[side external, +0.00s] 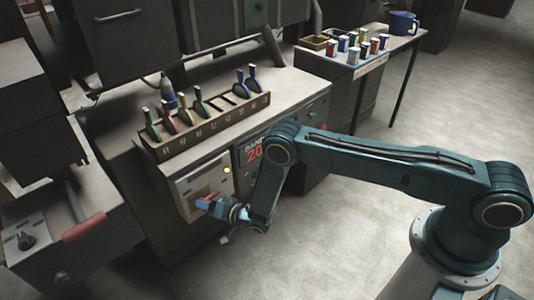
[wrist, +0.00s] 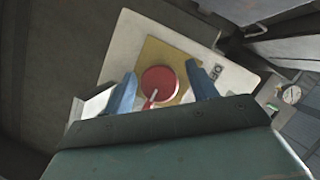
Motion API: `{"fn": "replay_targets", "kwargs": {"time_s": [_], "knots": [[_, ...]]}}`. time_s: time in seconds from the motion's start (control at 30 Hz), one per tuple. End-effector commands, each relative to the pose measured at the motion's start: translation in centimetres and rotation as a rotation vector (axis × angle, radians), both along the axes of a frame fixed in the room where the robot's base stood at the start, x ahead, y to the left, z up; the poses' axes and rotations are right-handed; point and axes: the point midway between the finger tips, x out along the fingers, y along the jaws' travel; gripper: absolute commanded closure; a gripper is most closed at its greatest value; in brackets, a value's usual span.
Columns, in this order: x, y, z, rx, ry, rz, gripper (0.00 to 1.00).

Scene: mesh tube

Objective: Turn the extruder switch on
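The extruder switch is a round red knob (wrist: 160,82) on a yellow plate (wrist: 150,54), set in a pale panel (wrist: 128,40). A light-coloured handle or mark points from the knob toward the lower left in the wrist view. My gripper (wrist: 160,72) is open, with one blue fingertip on each side of the knob and gaps between. In the side view my gripper (side external: 217,216) is in front of the pale panel (side external: 190,184) and hides part of the switch. Whether the fingers touch anything cannot be told.
A small yellow lamp (side external: 226,170) glows on the panel. A display with red digits (side external: 254,152) is to its right. A rack of coloured-handled tools (side external: 208,126) stands on the bench above. A round gauge (wrist: 291,94) shows at the wrist view's right.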

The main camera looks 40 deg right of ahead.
Motion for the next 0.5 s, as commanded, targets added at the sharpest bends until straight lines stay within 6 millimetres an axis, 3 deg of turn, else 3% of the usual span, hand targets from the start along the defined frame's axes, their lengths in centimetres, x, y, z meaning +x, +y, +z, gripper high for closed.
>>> {"fn": "replay_targets", "kwargs": {"time_s": [0.5], "knots": [[-0.74,-0.23,0.11,-0.003,0.001,-0.001,0.43]]}}
